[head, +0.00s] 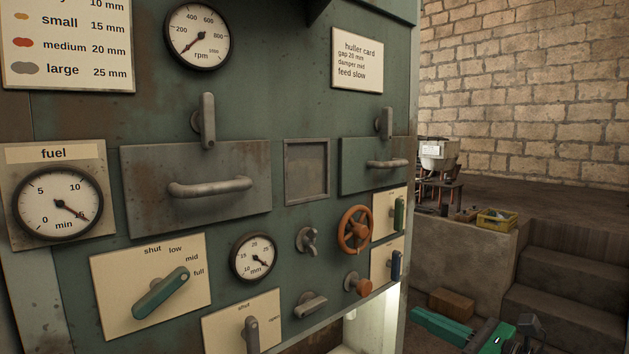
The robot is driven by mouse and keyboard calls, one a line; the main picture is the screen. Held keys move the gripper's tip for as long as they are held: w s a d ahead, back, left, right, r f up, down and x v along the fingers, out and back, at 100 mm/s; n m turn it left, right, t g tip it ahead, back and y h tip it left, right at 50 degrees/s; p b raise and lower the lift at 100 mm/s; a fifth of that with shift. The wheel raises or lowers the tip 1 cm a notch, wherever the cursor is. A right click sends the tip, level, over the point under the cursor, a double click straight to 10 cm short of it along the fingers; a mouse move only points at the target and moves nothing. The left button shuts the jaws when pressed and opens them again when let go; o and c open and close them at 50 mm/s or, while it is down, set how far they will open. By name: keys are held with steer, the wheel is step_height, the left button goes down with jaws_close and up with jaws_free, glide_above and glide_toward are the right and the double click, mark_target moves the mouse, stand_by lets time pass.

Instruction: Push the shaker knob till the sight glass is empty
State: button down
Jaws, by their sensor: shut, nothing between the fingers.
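An orange-brown knob (357,284) sticks out low on the right of the green machine panel, below an orange handwheel. It carries no readable label, so I cannot tell for sure that it is the shaker knob. A square framed window (306,171) between two drawers looks like the sight glass. Its face is a dull grey-brown, and I cannot tell whether anything is behind it. My gripper (529,328) is at the bottom right, shut and empty, partly cut off by the frame. It is well right of the panel and apart from the knob.
The panel also carries an orange handwheel (355,231), a small tap (307,240), a green lever (160,293) and protruding drawer handles (210,188). Concrete steps (565,285) and a ledge with a yellow crate (497,219) stand at right. A brown box (451,303) lies low.

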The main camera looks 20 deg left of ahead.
mark_target(369, 289)
steer(key=v, duration=0.2)
steer(key=shift+s+d+r, duration=0.1)
steer(key=shift+s+d, duration=0.05)
steer(key=shift+d, duration=0.05)
steer(key=x, duration=1.4)
steer(key=shift+s, duration=0.1)
steer(key=shift+r, duration=0.1)
